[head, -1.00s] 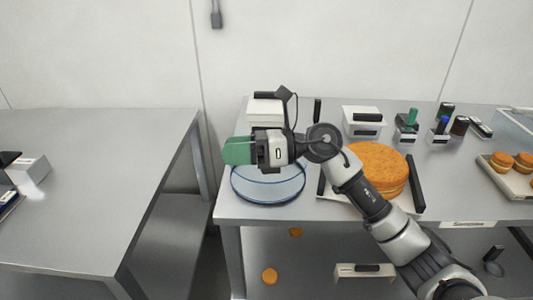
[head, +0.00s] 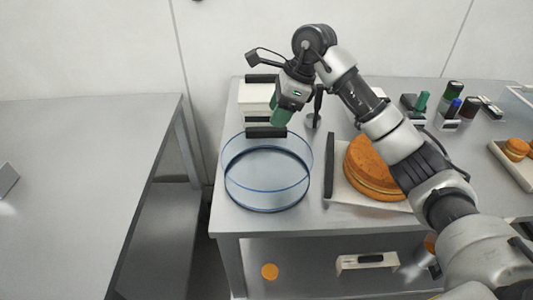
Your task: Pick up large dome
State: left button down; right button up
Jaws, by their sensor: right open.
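The large dome (head: 267,187) is a clear, round cover with blue-tinted edges. It stands upright on the steel table near its front left corner. A black bar (head: 266,132) shows at its upper back edge; I cannot tell for sure whether it belongs to the dome. My right gripper (head: 279,119), with green fingers, points down just above and behind this bar. It is open and holds nothing that I can see. I cannot tell whether the fingers touch the bar. My left gripper is not in view.
A white box (head: 257,97) with a black handle stands behind the dome. A white tray (head: 345,201) with a large orange round cake (head: 374,168) lies to its right, partly under my right arm. Markers stand at the back right. The separate left table (head: 80,190) is mostly bare.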

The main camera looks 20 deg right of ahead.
aim_at(268, 128)
jog(key=x, duration=0.1)
jog(key=p+x, duration=0.1)
jog(key=x, duration=0.2)
jog(key=shift+w+a+f, duration=0.15)
jog(key=shift+w, duration=0.15)
jog(key=shift+a+f, duration=0.1)
jog(key=shift+f, duration=0.2)
jog(key=shift+w+f, duration=0.1)
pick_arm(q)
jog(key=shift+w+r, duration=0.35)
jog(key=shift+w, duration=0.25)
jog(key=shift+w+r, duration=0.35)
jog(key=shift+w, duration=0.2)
pick_arm(e)
jog(key=shift+f, duration=0.1)
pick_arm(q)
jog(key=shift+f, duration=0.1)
pick_arm(e)
jog(key=shift+f, duration=0.1)
grip_shut()
